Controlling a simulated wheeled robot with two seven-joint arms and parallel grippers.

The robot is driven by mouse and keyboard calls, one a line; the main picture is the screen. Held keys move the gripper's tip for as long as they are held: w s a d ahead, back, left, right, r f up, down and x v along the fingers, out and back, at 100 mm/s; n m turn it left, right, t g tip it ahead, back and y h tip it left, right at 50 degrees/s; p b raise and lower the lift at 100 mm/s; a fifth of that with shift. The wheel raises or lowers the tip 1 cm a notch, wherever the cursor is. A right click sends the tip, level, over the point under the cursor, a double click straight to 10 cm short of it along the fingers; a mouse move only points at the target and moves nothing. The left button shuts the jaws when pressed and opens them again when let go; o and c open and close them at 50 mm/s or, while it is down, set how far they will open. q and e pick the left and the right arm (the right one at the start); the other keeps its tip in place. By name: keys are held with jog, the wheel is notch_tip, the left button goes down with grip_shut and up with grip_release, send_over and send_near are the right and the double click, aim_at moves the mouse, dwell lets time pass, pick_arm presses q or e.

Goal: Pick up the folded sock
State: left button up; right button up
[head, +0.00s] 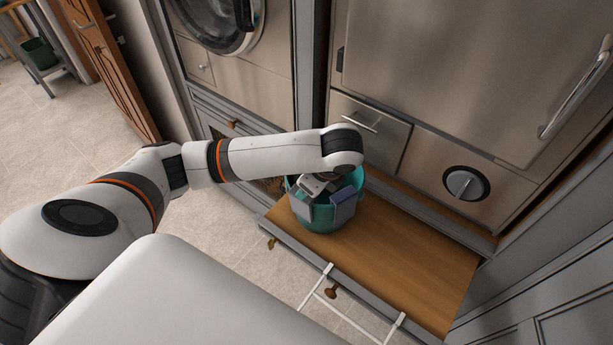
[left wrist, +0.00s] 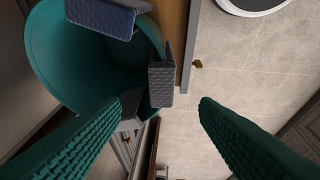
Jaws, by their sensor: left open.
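A teal bucket (head: 318,222) stands on the wooden bench top; it fills the upper left of the left wrist view (left wrist: 60,60). Folded textured cloths hang over its rim: a grey one (head: 302,211) and a blue one (head: 343,207). In the left wrist view the grey cloth (left wrist: 160,84) lies between my fingertips and the blue cloth (left wrist: 100,16) is farther off at the top. I cannot tell which cloth is the folded sock. My left gripper (left wrist: 162,102) is open, its two green ribbed fingers apart. Its fingertips are hidden in the head view. My right gripper is not in view.
The wooden bench top (head: 410,255) is clear to the right of the bucket. Metal appliance fronts with a knob (head: 466,184) rise behind it. A white rail (head: 325,290) sits at the bench's front edge. Tiled floor lies left and in front.

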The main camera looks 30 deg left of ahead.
aim_at(304, 204)
pick_arm(q)
jog(key=x, duration=0.3)
jog(key=shift+a+f+p, duration=0.2)
jog(key=shift+f+p, duration=0.05)
jog(key=shift+p, duration=0.05)
jog(key=p+x, duration=0.1)
jog(key=x, duration=0.1)
jog(key=shift+f, duration=0.35)
jog(key=shift+x, duration=1.1)
jog(key=shift+a+f+p, duration=0.1)
jog(key=shift+f+p, duration=0.2)
jog(key=shift+f, duration=0.1)
jog(key=shift+c, duration=0.3)
jog(key=c, duration=0.9)
jog(key=shift+c, duration=0.3)
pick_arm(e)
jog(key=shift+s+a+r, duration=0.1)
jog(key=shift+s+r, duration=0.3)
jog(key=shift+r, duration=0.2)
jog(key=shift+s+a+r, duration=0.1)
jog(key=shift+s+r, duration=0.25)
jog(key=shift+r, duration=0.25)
